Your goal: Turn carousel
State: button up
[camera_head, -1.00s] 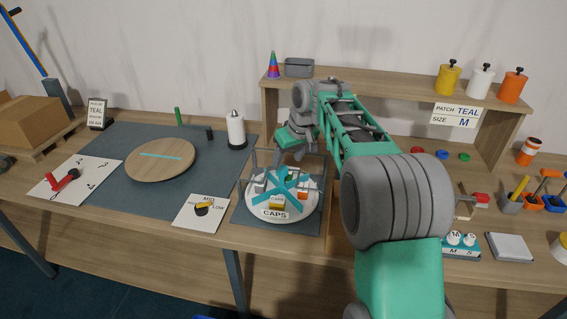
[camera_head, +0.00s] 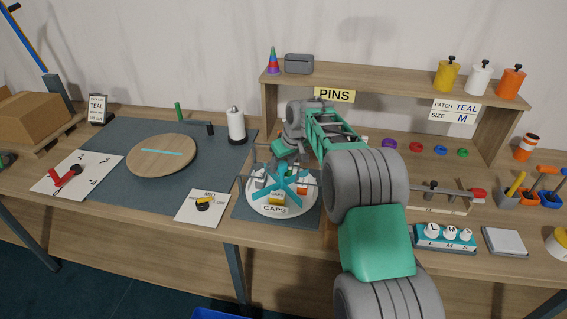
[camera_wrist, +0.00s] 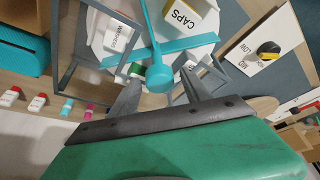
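The carousel (camera_head: 301,207) is a white round disc with teal crossed dividers and a "CAPS" label, on a dark mat at the bench's front middle. It also fills the upper middle of the wrist view (camera_wrist: 205,22). Small boxes sit between its dividers, one yellow and white (camera_wrist: 186,18). A teal rounded knob (camera_wrist: 160,77) stands out at the end of a teal bar. My gripper (camera_wrist: 162,88) is open over the carousel, its fingers either side of the knob in the picture. I cannot tell if they touch it. In the head view my arm partly hides the carousel.
A thin grey frame (camera_wrist: 63,42) stands beside the carousel, close to my gripper. A dial card (camera_head: 190,216) lies to its left, with a round wooden board (camera_head: 150,170) farther left. A shelf (camera_head: 390,88) rises behind. A white bottle (camera_head: 236,128) stands behind left.

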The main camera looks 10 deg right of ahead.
grip_shut()
dwell(0.4)
jog(key=shift+d, duration=0.1)
